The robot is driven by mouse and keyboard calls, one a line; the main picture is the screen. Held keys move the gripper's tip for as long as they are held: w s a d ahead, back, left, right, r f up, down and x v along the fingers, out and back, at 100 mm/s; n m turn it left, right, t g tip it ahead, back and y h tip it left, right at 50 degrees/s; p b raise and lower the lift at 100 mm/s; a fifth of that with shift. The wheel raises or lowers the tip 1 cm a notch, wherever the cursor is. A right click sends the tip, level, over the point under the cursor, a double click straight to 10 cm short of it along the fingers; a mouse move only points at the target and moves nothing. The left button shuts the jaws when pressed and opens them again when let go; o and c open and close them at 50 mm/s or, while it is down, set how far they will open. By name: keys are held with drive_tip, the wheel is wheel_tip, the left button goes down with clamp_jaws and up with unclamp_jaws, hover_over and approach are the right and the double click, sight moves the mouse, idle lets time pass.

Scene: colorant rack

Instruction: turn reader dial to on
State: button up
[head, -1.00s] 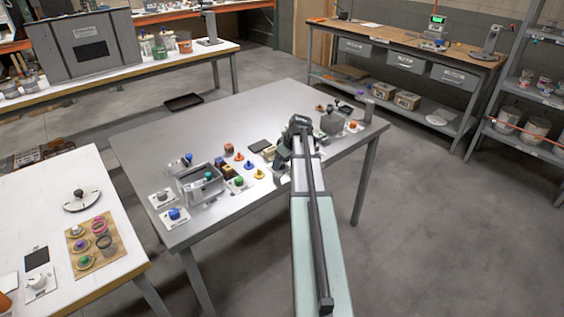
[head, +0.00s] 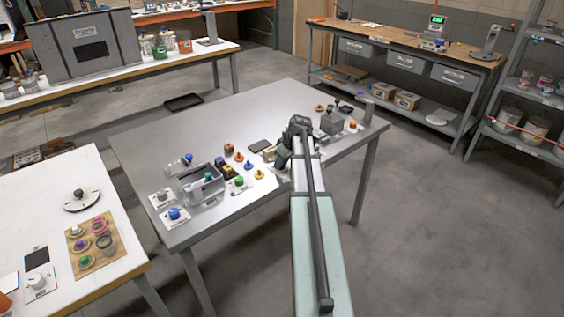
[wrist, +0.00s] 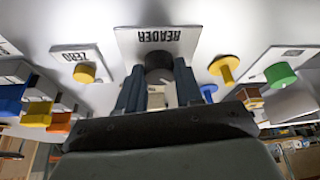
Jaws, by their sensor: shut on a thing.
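The reader dial (wrist: 158,61) is a dark round knob in front of a white plate marked READER (wrist: 160,38), which reads upside down in the wrist view. My gripper (wrist: 157,82) is shut on the dial, with one dark finger on each side of it. The dial's lower part and its pointer are hidden, so its setting cannot be told. In the head view my gripper (head: 284,157) is low at the near part of the middle table and covers the dial.
In the wrist view a ZERO plate (wrist: 82,60) with a yellow knob is at left, and a green knob (wrist: 281,74) and a yellow peg (wrist: 224,67) are at right. In the head view a grey open box (head: 201,183) stands left on the metal table (head: 205,130).

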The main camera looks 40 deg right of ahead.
drive_tip(key=shift+m, duration=0.3)
drive_tip(key=m, duration=0.1)
drive_tip(key=m+h, duration=0.1)
drive_tip(key=m, duration=0.1)
drive_tip(key=shift+a+m+h, duration=0.2)
drive_tip(key=shift+m+h, duration=0.1)
drive_tip(key=m+h, duration=0.1)
drive_tip(key=m, duration=0.3)
drive_tip(key=shift+m+g+h, duration=0.3)
drive_tip(key=shift+g+h, duration=0.1)
drive_tip(key=m, duration=0.2)
drive_tip(key=m+g+h, duration=0.1)
drive_tip(key=m, duration=0.1)
drive_tip(key=shift+w+a+m, duration=0.15)
drive_tip(key=shift+w+m, duration=0.05)
drive_tip(key=shift+m, duration=0.1)
drive_tip(key=shift+m+g+h, duration=0.4)
drive_tip(key=shift+m+g, duration=0.5)
drive_tip(key=shift+m, duration=1.3)
drive_tip(key=o, duration=1)
drive_tip(key=shift+o, duration=0.2)
